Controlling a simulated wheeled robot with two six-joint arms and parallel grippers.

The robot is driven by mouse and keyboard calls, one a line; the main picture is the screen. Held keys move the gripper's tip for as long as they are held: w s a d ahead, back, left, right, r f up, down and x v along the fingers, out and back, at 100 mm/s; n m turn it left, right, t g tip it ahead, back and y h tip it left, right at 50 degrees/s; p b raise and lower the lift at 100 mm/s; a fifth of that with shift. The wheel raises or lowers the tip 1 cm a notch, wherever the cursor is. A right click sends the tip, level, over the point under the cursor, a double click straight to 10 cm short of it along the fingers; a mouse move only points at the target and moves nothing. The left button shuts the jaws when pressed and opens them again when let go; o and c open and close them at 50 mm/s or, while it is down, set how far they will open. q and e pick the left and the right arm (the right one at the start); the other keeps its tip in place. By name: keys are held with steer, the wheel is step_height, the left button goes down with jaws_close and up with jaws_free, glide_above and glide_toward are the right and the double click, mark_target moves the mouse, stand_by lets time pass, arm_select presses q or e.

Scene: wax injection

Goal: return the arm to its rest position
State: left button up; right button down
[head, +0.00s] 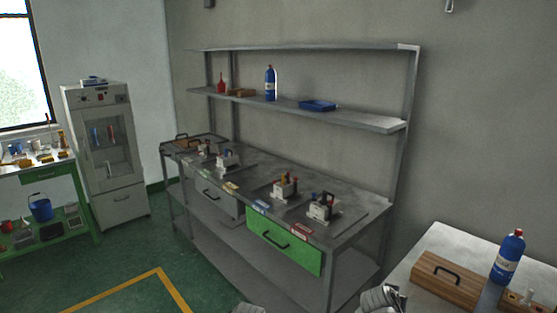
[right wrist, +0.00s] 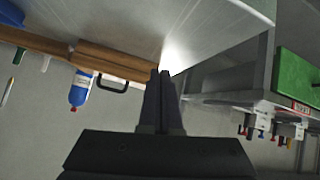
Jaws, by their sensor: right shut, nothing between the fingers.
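My right gripper (right wrist: 160,74) shows in the right wrist view with its two dark fingers together and nothing between them. That view looks upside down. The fingers point toward the edge of the white table and hold no object. In the head view only small grey parts of my arms show at the bottom edge, and no fingers can be made out there. My left gripper is not in view.
A white table (head: 435,252) with a wooden box (head: 447,280) and a blue bottle (head: 507,257) is at the right. A metal workbench (head: 335,238) with a green drawer (head: 284,244) stands at the middle. A cabinet (head: 104,150) is behind left. Green floor (head: 205,275) is clear.

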arm_select(q)
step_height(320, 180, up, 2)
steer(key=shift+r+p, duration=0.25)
steer(key=shift+p, duration=0.8)
arm_select(e)
steer(key=s+a+f+n+g+y, duration=0.1)
steer(key=s+a, duration=0.4)
steer(key=a, duration=0.5)
steer(key=s+a+f+n+g+y, duration=0.2)
steer(key=s+a+n, duration=0.3)
steer(key=a, duration=0.5)
steer(key=s+a+f+n+g+y, duration=0.2)
steer(key=s+a+n+g+y, duration=0.1)
steer(key=a, duration=0.7)
steer(key=shift+s+a+f+n+g, duration=0.25)
steer(key=shift+s+a+n+g, duration=0.25)
steer(key=shift+s+n, duration=0.4)
steer(key=shift+d, duration=0.1)
